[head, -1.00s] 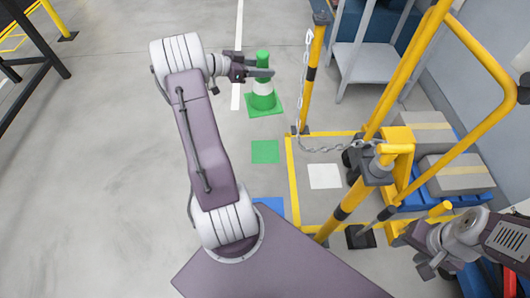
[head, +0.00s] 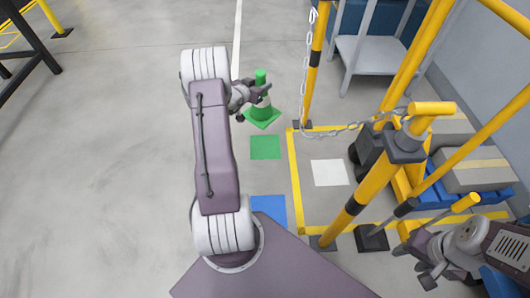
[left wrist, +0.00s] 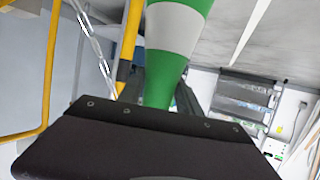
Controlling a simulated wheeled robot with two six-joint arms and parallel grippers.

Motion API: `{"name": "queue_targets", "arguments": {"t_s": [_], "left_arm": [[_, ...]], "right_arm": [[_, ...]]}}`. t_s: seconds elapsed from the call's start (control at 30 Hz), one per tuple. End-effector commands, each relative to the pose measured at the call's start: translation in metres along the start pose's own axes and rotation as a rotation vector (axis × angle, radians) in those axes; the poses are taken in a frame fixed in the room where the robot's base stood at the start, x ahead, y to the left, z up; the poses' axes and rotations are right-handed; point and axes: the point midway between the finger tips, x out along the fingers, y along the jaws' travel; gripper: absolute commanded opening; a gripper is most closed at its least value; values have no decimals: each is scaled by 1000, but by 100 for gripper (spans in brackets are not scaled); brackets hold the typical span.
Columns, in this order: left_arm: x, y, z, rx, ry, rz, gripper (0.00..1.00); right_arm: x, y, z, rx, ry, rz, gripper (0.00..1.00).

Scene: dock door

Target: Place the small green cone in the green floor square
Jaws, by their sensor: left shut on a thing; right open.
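The small green cone (head: 261,113) has a white band and a square green base. It stands near the far edge of the green floor square (head: 265,147), not over its middle in the head view. My left gripper (head: 261,92) is shut on the cone's upper part. The cone also fills the upper middle of the left wrist view (left wrist: 174,35), where its ends are cut off or hidden. I cannot tell whether its base touches the floor. My right gripper (head: 432,274) is open and empty at the lower right.
A white square (head: 329,173) lies inside a yellow floor outline, and a blue square (head: 270,208) lies nearer me. Yellow posts (head: 345,212) with a chain (head: 309,60) and a pallet of boxes (head: 470,170) stand right.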

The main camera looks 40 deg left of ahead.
Motion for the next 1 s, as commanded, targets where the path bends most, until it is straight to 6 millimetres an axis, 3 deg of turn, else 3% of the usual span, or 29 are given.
{"name": "queue_targets", "arguments": {"t_s": [0.03,0.1,0.4,0.57,0.73,0.87,1.0], "left_arm": [[9,4,24,-7,-1,-9,0],[16,9,45,-12,-2,-27,0],[48,50,124,-5,1,-10,0],[59,68,144,7,2,22,0],[63,75,147,11,3,35,0],[62,73,148,11,3,34,0],[61,58,158,12,4,30,0]], "right_arm": [[18,0,2,0,0,0,46],[30,1,3,0,0,0,46],[83,2,9,0,0,0,46],[100,2,10,0,0,0,46],[103,2,11,0,0,0,46],[102,2,10,0,0,0,46],[102,2,10,0,0,0,46]]}}
